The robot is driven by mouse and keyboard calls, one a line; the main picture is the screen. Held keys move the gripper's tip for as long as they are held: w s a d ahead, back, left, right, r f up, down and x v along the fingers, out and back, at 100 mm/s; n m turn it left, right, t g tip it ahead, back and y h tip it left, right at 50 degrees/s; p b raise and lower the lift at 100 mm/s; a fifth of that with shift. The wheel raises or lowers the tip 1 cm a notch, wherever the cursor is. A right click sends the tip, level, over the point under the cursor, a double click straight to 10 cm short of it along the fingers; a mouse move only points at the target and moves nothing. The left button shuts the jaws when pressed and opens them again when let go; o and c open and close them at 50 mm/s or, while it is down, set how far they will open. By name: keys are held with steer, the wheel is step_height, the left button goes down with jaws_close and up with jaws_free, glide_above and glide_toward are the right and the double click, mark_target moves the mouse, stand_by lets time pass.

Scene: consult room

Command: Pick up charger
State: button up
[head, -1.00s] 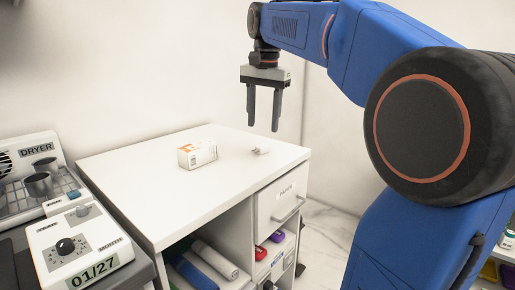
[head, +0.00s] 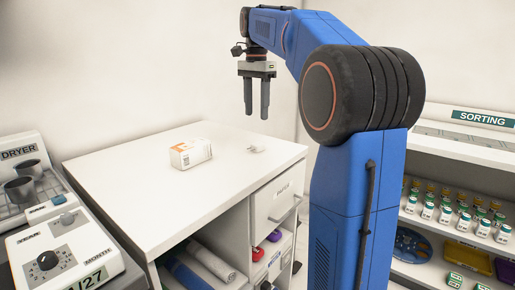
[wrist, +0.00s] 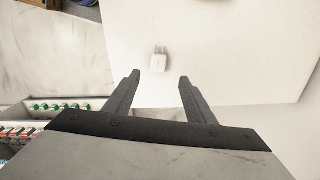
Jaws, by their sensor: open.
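The charger (head: 256,149) is a small white block lying on the white cabinet top, near its right edge. In the wrist view the charger (wrist: 159,62) shows with its prongs pointing away, ahead of and between the fingertips. My gripper (head: 256,114) hangs above the cabinet top with its fingers pointing down, open and empty. In the wrist view my gripper (wrist: 156,76) has its two dark fingers spread wide. It is apart from the charger.
A white and orange box (head: 190,153) stands left of the charger on the cabinet top (head: 135,185). Below are a drawer (head: 276,200) and open shelves. A dryer (head: 25,180) stands at left. A sorting shelf (head: 470,160) with several bottles is at right.

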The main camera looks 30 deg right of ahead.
glide_above(257, 144)
steer(key=f, duration=0.5)
steer(key=shift+w+d+f, duration=0.1)
steer(key=shift+w+f, duration=0.2)
steer(key=shift+f, duration=0.05)
steer(key=shift+s+d+f, duration=0.1)
steer(key=shift+s+f, duration=0.05)
steer(key=shift+f, duration=2.55)
steer(key=c, duration=1.1)
